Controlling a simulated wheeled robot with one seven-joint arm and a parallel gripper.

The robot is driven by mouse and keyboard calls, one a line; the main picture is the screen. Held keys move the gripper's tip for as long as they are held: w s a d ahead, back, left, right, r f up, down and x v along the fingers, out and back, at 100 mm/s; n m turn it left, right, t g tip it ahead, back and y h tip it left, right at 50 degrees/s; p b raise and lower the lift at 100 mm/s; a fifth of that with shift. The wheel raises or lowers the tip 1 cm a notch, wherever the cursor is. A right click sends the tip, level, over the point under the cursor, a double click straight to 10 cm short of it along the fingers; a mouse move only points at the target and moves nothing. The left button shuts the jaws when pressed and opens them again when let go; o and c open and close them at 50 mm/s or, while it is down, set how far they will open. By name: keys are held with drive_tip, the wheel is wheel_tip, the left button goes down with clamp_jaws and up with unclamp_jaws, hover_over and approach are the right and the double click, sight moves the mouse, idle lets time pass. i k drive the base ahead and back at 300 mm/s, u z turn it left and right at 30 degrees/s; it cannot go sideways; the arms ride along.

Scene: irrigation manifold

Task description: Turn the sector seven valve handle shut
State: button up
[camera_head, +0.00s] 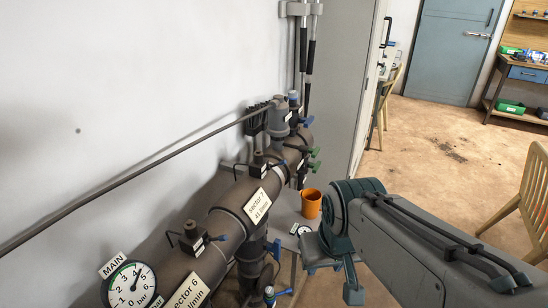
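The sector 7 label (258,205) is on the dark manifold pipe (233,205), which runs from lower left to upper middle. A small blue handle (276,248) shows on the outlet just below that label.
An orange mug (311,203) stands on a small table behind my gripper. The MAIN gauge (132,286) is at lower left. Green handles (314,159) stick out farther along the manifold. Wooden chairs (534,205) and a workbench (519,85) are at right, with open floor between.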

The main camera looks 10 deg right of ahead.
sight(275, 248)
drive_tip(key=z, duration=1.3)
drive_tip(key=i, duration=0.4)
drive_tip(key=u, duration=1.65)
